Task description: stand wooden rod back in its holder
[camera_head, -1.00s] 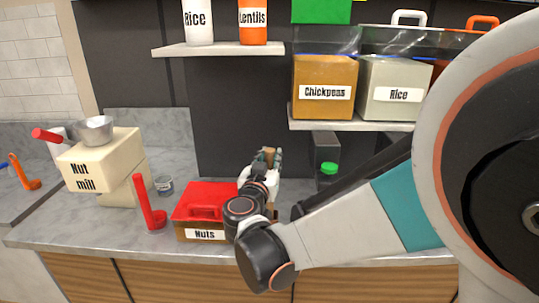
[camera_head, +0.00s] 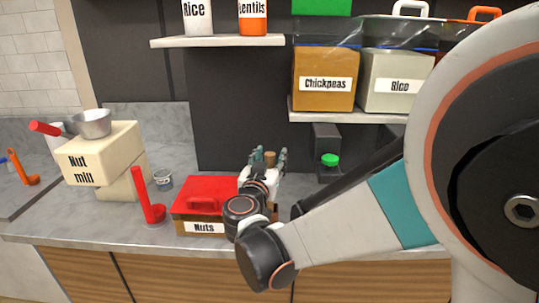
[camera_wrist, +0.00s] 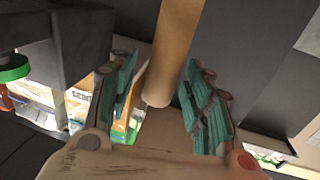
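The wooden rod is a plain tan cylinder. In the wrist view the rod (camera_wrist: 174,50) comes in from the top edge, and its rounded end lies between my fingers. My gripper (camera_head: 264,160) is above and behind the nuts box. In the wrist view my gripper (camera_wrist: 162,95) has its teal finger pads apart, with gaps visible on both sides of the rod. The rod's other end is out of frame, and I cannot make out its holder.
A dark grey block with a green cap (camera_head: 330,160) stands right of my gripper. The red-lidded nuts box (camera_head: 201,205), a red scoop (camera_head: 151,206) and the nut mill (camera_head: 103,155) are to the left. A shelf with chickpeas (camera_head: 323,84) and rice (camera_head: 392,84) bins hangs above.

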